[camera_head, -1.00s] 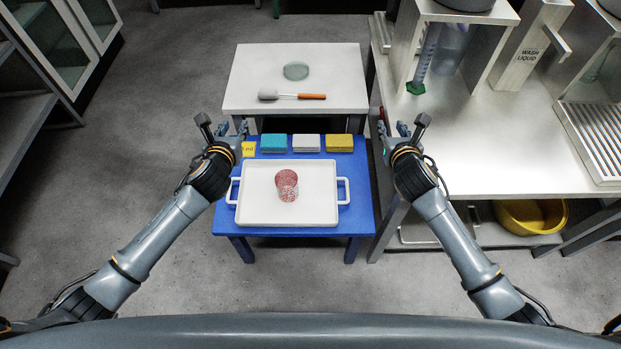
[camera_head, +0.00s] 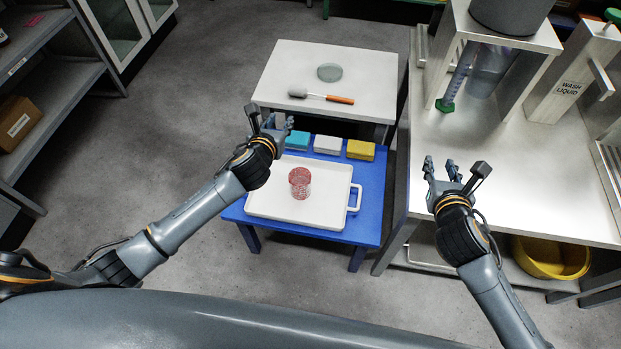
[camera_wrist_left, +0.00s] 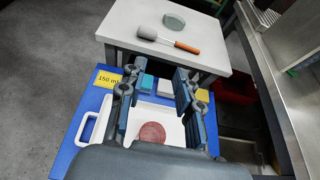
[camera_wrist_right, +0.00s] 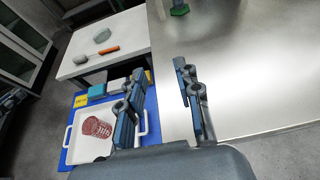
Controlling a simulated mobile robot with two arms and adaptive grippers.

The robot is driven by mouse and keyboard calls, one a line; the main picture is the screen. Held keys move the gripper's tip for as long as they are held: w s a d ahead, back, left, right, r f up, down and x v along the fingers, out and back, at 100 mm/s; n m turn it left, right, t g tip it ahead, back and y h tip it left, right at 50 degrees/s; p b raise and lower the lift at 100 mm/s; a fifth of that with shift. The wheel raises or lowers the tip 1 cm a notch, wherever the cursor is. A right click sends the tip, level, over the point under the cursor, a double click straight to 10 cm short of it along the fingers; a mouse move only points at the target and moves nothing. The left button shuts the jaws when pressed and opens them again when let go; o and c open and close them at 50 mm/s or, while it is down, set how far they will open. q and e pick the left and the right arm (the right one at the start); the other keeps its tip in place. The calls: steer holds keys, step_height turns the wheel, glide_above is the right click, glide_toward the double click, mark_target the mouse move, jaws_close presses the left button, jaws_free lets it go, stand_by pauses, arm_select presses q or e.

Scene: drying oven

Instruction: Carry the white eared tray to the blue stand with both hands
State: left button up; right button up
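The white eared tray (camera_head: 317,204) lies on the blue stand (camera_head: 372,225), with a red-and-white patterned cup-like object (camera_head: 299,182) on it. Its right ear (camera_head: 356,198) shows in the head view; the left ear is hidden by my left arm there but shows in the left wrist view (camera_wrist_left: 83,127). My left gripper (camera_head: 268,122) is open and empty, above the stand's far left part. My right gripper (camera_head: 445,172) is open and empty, to the right of the stand, near the bench edge. Neither gripper touches the tray.
Teal (camera_head: 297,140), white (camera_head: 327,145) and yellow (camera_head: 360,150) blocks line the stand's far side. A white table (camera_head: 340,60) behind holds a brush (camera_head: 322,97) and a glass dish (camera_head: 329,72). A metal bench (camera_head: 520,140) stands right, with a yellow basin (camera_head: 550,257) below.

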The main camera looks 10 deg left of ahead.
steer(key=v, duration=0.2)
steer(key=shift+s+a+r, duration=0.15)
steer(key=shift+s, duration=0.1)
stand_by(0.4)
